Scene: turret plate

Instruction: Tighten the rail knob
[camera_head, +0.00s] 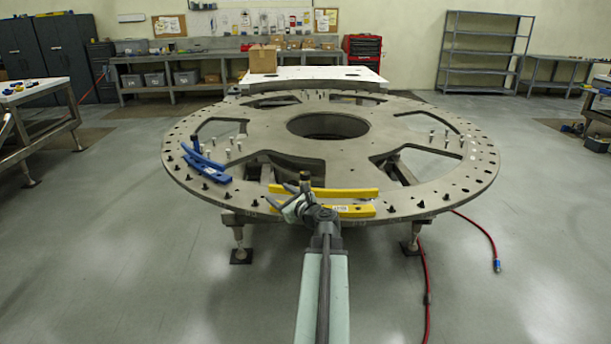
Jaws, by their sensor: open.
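The turret plate (225,140) is a large grey ring with spoke openings, raised on legs. Two yellow rails lie on its near side: a rear one (345,193) and a front one (357,211). Two blue rails (205,164) lie at the plate's left. My wrist hides part of the front rail. Contact cannot be told.
Several black pegs (277,212) stand along the plate's near rim, and small white-topped posts (432,134) stand farther in. A red hose (426,270) lies on the floor at right. A white table (318,74) with a cardboard box stands behind.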

